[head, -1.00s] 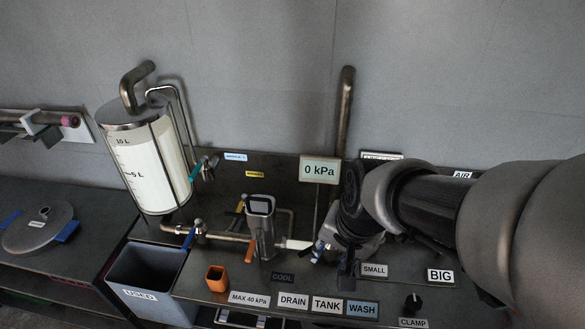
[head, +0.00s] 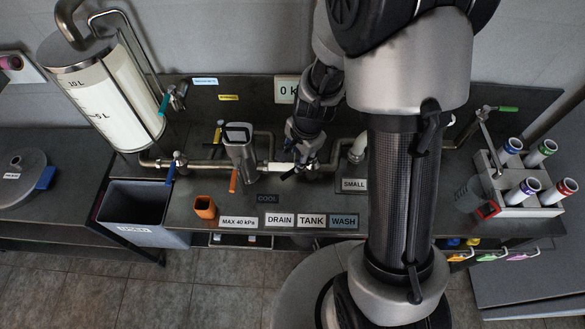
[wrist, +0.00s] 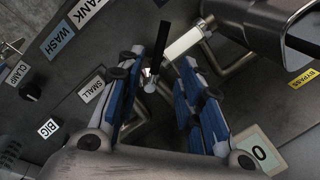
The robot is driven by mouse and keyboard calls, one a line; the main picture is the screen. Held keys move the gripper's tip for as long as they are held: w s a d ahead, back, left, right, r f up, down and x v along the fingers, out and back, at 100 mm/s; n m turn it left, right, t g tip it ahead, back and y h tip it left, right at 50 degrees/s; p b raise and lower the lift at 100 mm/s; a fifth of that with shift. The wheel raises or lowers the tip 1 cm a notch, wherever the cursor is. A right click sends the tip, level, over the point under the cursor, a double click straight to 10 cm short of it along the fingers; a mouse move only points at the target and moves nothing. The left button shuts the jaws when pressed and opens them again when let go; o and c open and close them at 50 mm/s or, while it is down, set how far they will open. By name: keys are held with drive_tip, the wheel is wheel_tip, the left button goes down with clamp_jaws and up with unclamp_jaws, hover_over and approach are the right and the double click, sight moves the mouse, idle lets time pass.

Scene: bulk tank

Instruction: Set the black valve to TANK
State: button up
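The black valve has a black lever (wrist: 159,47) on a small metal body (wrist: 150,80), beside a white pipe section, in the wrist view. In the head view the lever (head: 289,174) shows as a dark bar just below my gripper (head: 298,160). In the wrist view my gripper (wrist: 163,72) is open, its blue-padded fingers either side of the valve body. The lever points up in that view, past the fingertips. I cannot tell whether either finger touches it. The TANK label (head: 312,220) lies on the bench front between DRAIN (head: 280,219) and WASH (head: 344,221).
A steel vessel (head: 241,150) with an orange lever stands just left of the valve. A blue-handled valve (head: 177,160) and white tank (head: 115,105) are further left. A tube rack (head: 530,200) stands right. My arm hides the bench's middle right.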

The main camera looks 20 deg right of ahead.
sight(292, 171)
drive_tip(key=f+b, duration=0.1)
drive_tip(key=f, duration=0.2)
drive_tip(key=w+f+b, duration=0.1)
drive_tip(key=f+b, duration=0.1)
drive_tip(key=f, duration=0.1)
drive_tip(key=f+b, duration=0.1)
drive_tip(key=f, duration=0.2)
drive_tip(key=shift+w+a+f, duration=0.1)
drive_tip(key=shift+w+a, duration=0.25)
drive_tip(key=shift+c, duration=0.3)
clamp_jaws()
